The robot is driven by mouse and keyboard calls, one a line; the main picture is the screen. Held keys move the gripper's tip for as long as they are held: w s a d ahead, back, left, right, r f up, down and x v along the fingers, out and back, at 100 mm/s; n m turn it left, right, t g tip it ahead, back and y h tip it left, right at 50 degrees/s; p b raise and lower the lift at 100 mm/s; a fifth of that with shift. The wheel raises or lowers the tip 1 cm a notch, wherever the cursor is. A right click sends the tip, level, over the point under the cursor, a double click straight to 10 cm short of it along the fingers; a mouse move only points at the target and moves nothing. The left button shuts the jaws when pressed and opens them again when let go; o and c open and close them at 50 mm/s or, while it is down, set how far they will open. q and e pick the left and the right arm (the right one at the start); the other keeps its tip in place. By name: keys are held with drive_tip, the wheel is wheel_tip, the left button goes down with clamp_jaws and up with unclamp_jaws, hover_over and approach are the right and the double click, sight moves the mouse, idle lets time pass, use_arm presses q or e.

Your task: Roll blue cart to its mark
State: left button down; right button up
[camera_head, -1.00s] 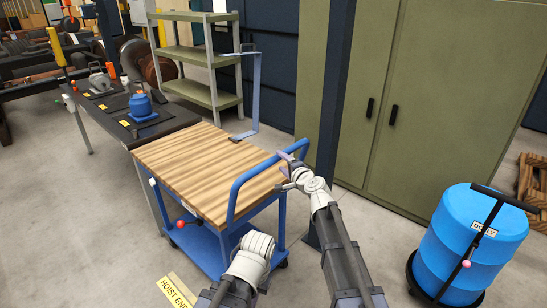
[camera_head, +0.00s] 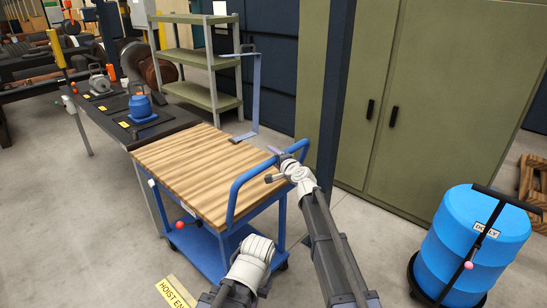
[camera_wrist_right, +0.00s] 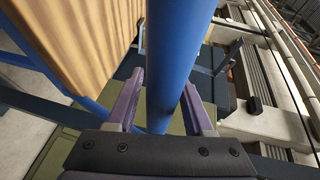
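The blue cart (camera_head: 207,250) has a wooden top (camera_head: 205,165), a lower deck and a blue tube handle (camera_head: 240,190) on its near right end. My right gripper (camera_head: 271,164) is at the upper right part of this handle. In the right wrist view, the handle tube (camera_wrist_right: 172,60) runs between the two purple fingers (camera_wrist_right: 163,100). The fingers are apart, one on each side of the tube, with a narrow gap at the left finger. My left arm's pale wrist part shows at the bottom middle, but its gripper fingers cannot be seen. I cannot identify the cart's mark.
A dark workbench (camera_head: 90,112) with a blue device (camera_head: 141,106) stands behind the cart's left side. Green shelves (camera_head: 190,55) and a green cabinet (camera_head: 430,110) stand behind. A blue drum on a dolly (camera_head: 475,245) is at right. A yellow floor label (camera_head: 176,292) lies in front.

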clamp_jaws()
idle(1.1)
